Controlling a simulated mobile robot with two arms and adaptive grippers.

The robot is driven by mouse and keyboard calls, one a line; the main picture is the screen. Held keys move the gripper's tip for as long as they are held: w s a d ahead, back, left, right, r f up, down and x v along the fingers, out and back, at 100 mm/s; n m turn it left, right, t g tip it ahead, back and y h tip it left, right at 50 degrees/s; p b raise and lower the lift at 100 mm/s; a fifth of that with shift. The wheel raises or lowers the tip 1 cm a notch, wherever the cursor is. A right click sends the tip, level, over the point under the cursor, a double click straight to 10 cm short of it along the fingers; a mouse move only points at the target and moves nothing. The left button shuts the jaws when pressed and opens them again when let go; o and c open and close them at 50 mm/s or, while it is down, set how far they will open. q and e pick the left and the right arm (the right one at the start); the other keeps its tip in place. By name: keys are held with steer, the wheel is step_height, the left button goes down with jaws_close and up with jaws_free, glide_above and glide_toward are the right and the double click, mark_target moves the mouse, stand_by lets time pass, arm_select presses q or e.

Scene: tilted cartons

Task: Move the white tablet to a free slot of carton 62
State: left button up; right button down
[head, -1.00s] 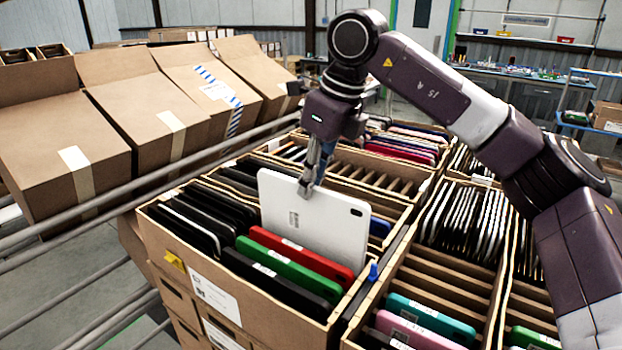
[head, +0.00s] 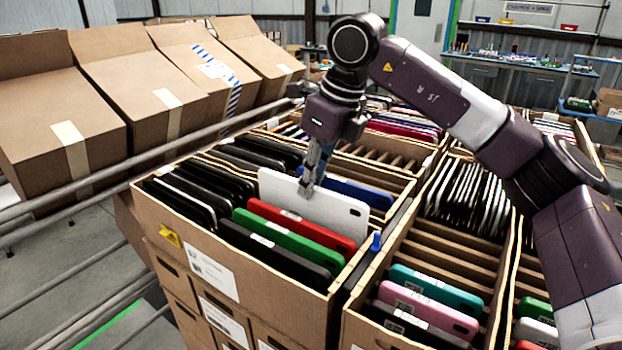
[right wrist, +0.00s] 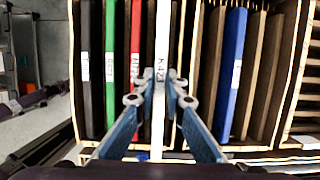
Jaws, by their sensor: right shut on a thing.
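The white tablet (head: 338,212) stands on edge, partly sunk in the near carton (head: 270,310); its lower part is hidden. My right gripper (head: 307,187) is shut on its top edge. In the right wrist view the tablet (right wrist: 162,40) shows edge-on as a white strip with a label, between the two fingers of the gripper (right wrist: 159,98). The carton's front label (head: 213,272) is too small to read surely. My left gripper is not in view.
In the near carton a red tablet (head: 302,227), a green one (head: 285,242) and several black ones stand in front and left of the white one. A blue tablet (right wrist: 232,75) stands on its other side, with empty slots between. Neighbouring cartons hold more tablets.

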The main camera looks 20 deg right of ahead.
mark_target(311, 205)
steer(key=shift+f+b, duration=1.45)
steer(key=shift+f, duration=0.85)
steer(key=shift+f, duration=0.25)
steer(key=c, duration=1.9)
jaws_free()
steer(key=shift+s, duration=0.1)
steer(key=v, duration=1.2)
steer(key=shift+r, duration=0.15)
